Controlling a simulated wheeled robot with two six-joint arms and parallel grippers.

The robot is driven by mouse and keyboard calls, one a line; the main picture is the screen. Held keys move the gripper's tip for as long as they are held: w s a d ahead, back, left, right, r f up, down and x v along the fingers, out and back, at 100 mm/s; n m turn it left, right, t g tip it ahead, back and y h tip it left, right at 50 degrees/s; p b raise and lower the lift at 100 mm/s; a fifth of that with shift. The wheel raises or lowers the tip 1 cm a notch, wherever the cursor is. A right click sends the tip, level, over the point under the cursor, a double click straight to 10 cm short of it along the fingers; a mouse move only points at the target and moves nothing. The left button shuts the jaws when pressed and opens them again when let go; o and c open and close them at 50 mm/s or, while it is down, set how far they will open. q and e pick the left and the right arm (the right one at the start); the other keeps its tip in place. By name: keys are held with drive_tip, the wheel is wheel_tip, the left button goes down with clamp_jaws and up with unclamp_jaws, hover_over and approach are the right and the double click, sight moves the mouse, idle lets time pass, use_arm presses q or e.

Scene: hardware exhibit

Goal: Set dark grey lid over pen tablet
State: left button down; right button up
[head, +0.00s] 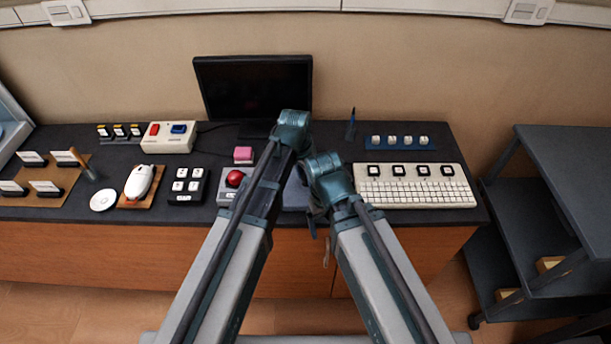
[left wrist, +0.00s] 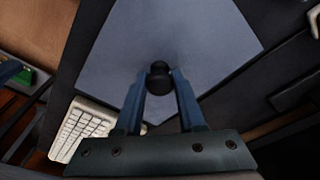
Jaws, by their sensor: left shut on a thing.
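The lid (left wrist: 175,35) is a flat, grey-blue plate with a black knob (left wrist: 160,75), and it fills the upper middle of the left wrist view. My left gripper (left wrist: 160,86) is shut on this knob. In the head view a grey-blue patch (head: 295,196) shows between my two arms, probably the lid. Whether it rests on the counter or hangs just above it, I cannot tell. I cannot make out the pen tablet; the lid or my arms may hide it. My right arm reaches in beside the left one, but its fingers do not show clearly.
On the dark counter (head: 65,207), a white keyboard (head: 414,192) lies right of my arms. A red-button box (head: 226,194), black keypad (head: 186,186) and white mouse (head: 139,182) lie left. A black monitor (head: 250,85) stands behind. A shelf cart (head: 565,160) stands at right.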

use_arm(q)
drive_tip(key=shift+f, duration=0.1)
unclamp_jaws()
idle(0.5)
drive_tip(key=shift+r+p, duration=3.5)
drive_tip(key=shift+r, duration=0.1)
drive_tip(key=shift+f, duration=0.15)
wheel_tip(320, 180, down, 6)
drive_tip(key=b, duration=0.6)
